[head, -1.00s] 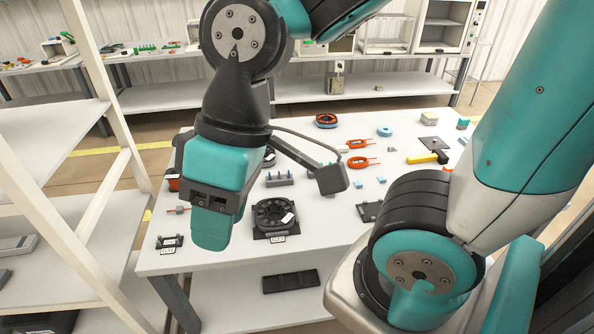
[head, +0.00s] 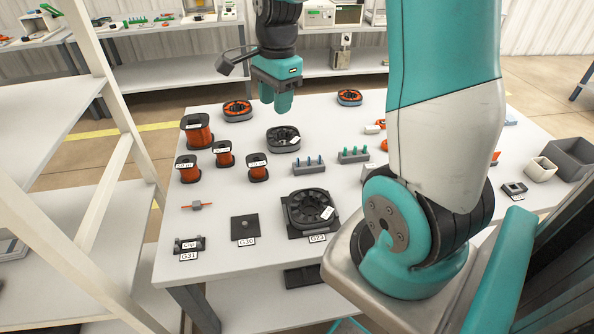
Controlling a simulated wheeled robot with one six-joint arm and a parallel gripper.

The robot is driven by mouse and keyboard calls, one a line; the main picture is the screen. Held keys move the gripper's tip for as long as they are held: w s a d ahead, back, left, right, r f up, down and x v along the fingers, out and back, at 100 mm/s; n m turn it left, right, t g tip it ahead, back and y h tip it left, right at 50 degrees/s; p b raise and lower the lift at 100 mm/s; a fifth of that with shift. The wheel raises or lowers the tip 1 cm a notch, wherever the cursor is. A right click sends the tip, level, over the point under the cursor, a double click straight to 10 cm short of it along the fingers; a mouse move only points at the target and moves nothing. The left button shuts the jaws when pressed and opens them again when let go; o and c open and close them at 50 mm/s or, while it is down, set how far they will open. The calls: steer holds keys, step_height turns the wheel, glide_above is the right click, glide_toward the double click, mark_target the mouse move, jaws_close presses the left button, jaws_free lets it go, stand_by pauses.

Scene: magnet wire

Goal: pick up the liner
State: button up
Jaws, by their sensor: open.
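My gripper (head: 281,98) hangs fingers down over the back middle of the white table (head: 215,285). It is open, and I see nothing between its fingers. It appears above and behind a dark slotted ring (head: 283,139), apart from it. I cannot tell which thing is the liner. A small pale blue piece (head: 511,120) shows at the far right, partly behind my arm. My arm hides much of the table's right half.
Orange wire spools (head: 197,133) stand at the left. Peg blocks (head: 308,167) stand mid-table. A black slotted ring on a plate (head: 310,210), a dark plate (head: 245,228) and a small stand (head: 189,244) line the front.

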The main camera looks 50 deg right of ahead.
steer(key=d+f+m, duration=0.4)
steer(key=d+m, duration=0.2)
steer(key=d, duration=0.1)
steer(key=b, duration=0.1)
glide_above(298, 159)
step_height(298, 159, down, 11)
steer(key=shift+g+h, duration=0.3)
steer(key=shift+d+f, duration=0.1)
steer(key=shift+f, duration=2.7)
jaws_close()
